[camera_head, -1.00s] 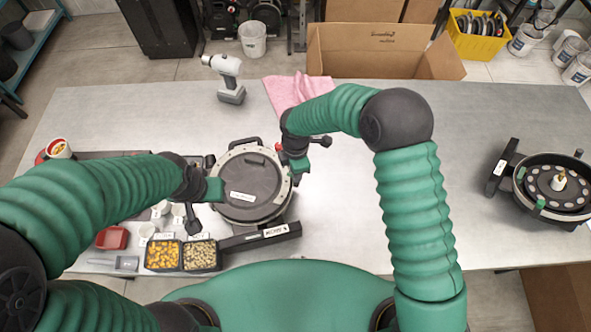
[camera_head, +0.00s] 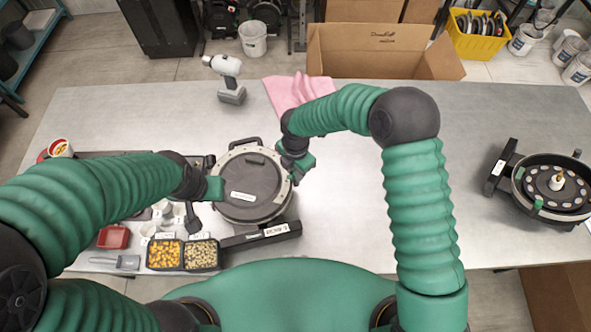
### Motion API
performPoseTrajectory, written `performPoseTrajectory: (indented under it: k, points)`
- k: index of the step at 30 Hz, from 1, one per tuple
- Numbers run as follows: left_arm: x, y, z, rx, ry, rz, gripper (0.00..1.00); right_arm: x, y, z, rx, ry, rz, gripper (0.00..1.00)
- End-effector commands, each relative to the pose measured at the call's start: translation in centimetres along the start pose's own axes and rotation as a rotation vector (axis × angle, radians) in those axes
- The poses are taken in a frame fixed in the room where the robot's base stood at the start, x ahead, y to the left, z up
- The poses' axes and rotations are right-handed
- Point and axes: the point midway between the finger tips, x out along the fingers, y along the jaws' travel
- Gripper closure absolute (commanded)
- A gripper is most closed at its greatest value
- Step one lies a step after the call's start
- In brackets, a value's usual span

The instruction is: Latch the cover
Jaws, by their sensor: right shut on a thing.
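The seed meter's round dark grey cover (camera_head: 250,188) with a light rim sits on the meter in the middle of the table. A black handle tops its far edge. My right gripper (camera_head: 297,174) is at the cover's right rim, shut on the latch there, which it mostly hides. My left gripper (camera_head: 214,189) is at the cover's left rim; its fingers are too small to read as open or shut.
Two seed trays (camera_head: 183,255), a red dish (camera_head: 112,237) and small cups lie at front left. A white drill (camera_head: 230,80) and a pink cloth (camera_head: 297,92) lie behind. Another open meter (camera_head: 553,188) stands at far right.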

Motion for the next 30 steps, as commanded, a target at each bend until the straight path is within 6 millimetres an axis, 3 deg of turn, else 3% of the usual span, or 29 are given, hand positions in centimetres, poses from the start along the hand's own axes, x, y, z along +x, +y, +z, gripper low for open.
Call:
performPoseTrajectory:
  k: [6, 7, 12, 23, 26, 30]
  points:
    - [0.0, 0.0, 0.0, 0.0, 0.0, 0.0, 0.6, 0.0, 0.0, 0.0, -0.001, 0.0, 0.001, 1.0]
    - [0.0, 0.0, 0.0, 0.0, 0.0, 0.0, 0.6, 0.0, 0.0, 0.0, 0.0, 0.0, 0.001, 0.77]
    - [0.0, 0.0, 0.0, 0.0, 0.0, 0.0, 0.6, 0.0, 0.0, 0.0, 0.0, 0.0, 0.0, 0.57]
    - [0.2, 0.0, 0.1, 0.0, 0.0, 0.0, 0.6, -0.7, 0.1, 0.1, 0.002, -0.001, 0.002, 0.57]
    - [0.8, 0.0, 0.2, 0.0, 0.0, 0.0, 0.6, -2.3, 0.1, 0.1, 0.002, -0.002, 0.004, 0.57]
    - [1.6, 0.0, 0.4, 0.0, 0.0, 0.0, 0.6, -6.2, 0.2, 0.1, 0.002, -0.004, 0.006, 0.57]
